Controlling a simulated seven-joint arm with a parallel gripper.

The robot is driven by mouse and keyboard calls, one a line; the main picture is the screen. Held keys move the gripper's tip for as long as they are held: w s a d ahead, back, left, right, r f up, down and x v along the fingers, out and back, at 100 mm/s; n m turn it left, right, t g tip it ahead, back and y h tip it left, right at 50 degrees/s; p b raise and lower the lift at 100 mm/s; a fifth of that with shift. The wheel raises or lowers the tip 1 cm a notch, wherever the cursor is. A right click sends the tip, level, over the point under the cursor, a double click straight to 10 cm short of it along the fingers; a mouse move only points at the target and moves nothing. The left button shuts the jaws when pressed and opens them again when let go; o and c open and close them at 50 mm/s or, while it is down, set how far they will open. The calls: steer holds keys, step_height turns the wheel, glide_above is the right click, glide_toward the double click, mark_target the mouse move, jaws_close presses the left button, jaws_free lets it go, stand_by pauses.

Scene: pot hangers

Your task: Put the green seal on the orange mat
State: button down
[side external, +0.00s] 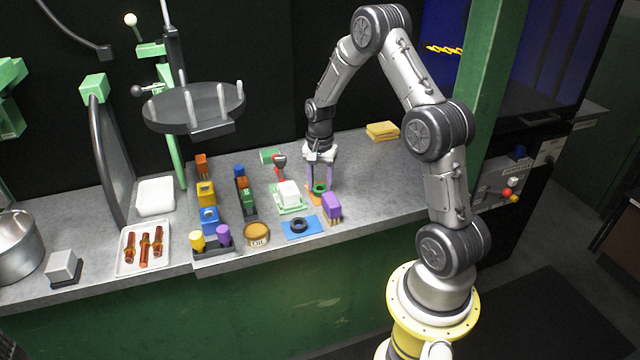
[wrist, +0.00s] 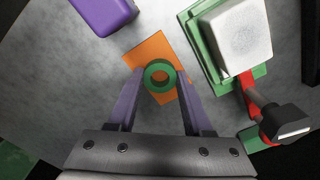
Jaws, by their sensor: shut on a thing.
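The green seal (wrist: 160,63) is a ring held between the two purple fingers of my gripper (wrist: 160,77). Orange shows through its hole. The orange mat (wrist: 149,50) lies flat under the seal, turned at an angle to my gripper. In the side view the seal (side external: 319,189) is low between the fingers of my gripper (side external: 320,187), at the orange mat (side external: 314,199). The fingers and seal cover part of the mat. I cannot tell whether the seal touches the mat or is slightly above it.
A purple block (side external: 332,206) stands just in front of the mat. A white block on a green tray (side external: 289,195) and a red-handled tool (side external: 279,168) are close on the left. A black ring (side external: 299,226) lies on a blue mat (side external: 313,230).

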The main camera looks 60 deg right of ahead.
steer(key=shift+c, duration=1.6)
jaws_free()
steer(key=shift+f, duration=0.1)
step_height(320, 180, up, 11)
steer(key=s+a+r+n+t, duration=0.15)
steer(key=a+r+n, duration=0.25)
steer(key=a+r, duration=0.4)
steer(key=s+a+r+n+t, duration=0.2)
steer(key=s+a+n, duration=0.4)
steer(key=s+a, duration=0.2)
steer(key=s+a+r+n+t, duration=0.2)
steer(key=s+a+n, duration=0.4)
steer(key=s+a, duration=0.2)
steer(key=shift+s+a+r+n, duration=0.15)
steer(key=shift+s+r+n, duration=0.15)
steer(key=shift+s, duration=0.25)
